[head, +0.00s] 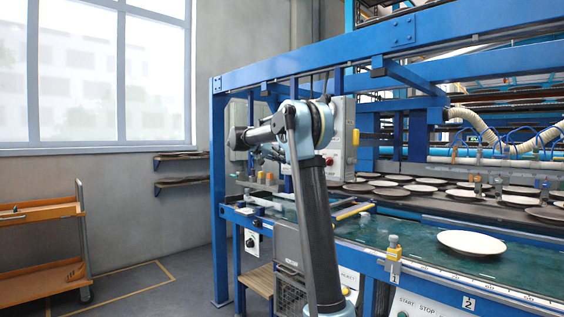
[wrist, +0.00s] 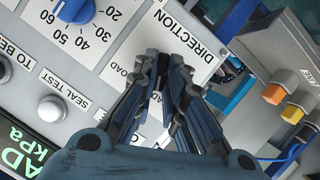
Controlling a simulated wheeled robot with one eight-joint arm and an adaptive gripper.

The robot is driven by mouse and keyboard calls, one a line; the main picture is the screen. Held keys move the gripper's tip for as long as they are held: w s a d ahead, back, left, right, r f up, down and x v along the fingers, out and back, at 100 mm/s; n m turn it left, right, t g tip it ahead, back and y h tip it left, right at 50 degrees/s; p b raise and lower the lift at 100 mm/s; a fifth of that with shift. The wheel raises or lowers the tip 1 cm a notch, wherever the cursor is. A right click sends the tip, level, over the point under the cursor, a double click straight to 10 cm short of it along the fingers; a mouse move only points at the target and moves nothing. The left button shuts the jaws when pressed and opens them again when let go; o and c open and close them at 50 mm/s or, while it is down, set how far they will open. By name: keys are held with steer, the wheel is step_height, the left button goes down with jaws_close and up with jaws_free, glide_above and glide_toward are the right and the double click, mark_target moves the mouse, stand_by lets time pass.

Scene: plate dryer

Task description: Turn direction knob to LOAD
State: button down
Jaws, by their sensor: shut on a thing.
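In the wrist view, my gripper (wrist: 166,68) is shut over the white control panel (wrist: 118,62), beside the DIRECTION label (wrist: 181,32). Its fingers close where the direction knob sits, and they hide the knob. The knob's pointer cannot be seen. In the head view, my arm reaches up and across to the left in front of the blue frame; the fingers are too small to make out there.
A blue dial (wrist: 76,8) with numbers, a grey SEAL TEST button (wrist: 50,108) and a green display (wrist: 32,148) lie left of my fingers. A box with orange and yellow buttons (wrist: 274,94) is at right. Plates (head: 471,243) lie on the machine; an orange cart (head: 42,214) stands left.

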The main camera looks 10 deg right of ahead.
steer(key=shift+w+a+f+n+g+h, duration=0.15)
steer(key=shift+n+g+h, duration=0.45)
steer(key=shift+n, duration=0.6)
steer(key=c, duration=1.7)
jaws_free()
steer(key=shift+w+f, duration=0.1)
steer(key=shift+o, duration=0.2)
steer(key=v, duration=1.2)
steer(key=shift+f, duration=0.15)
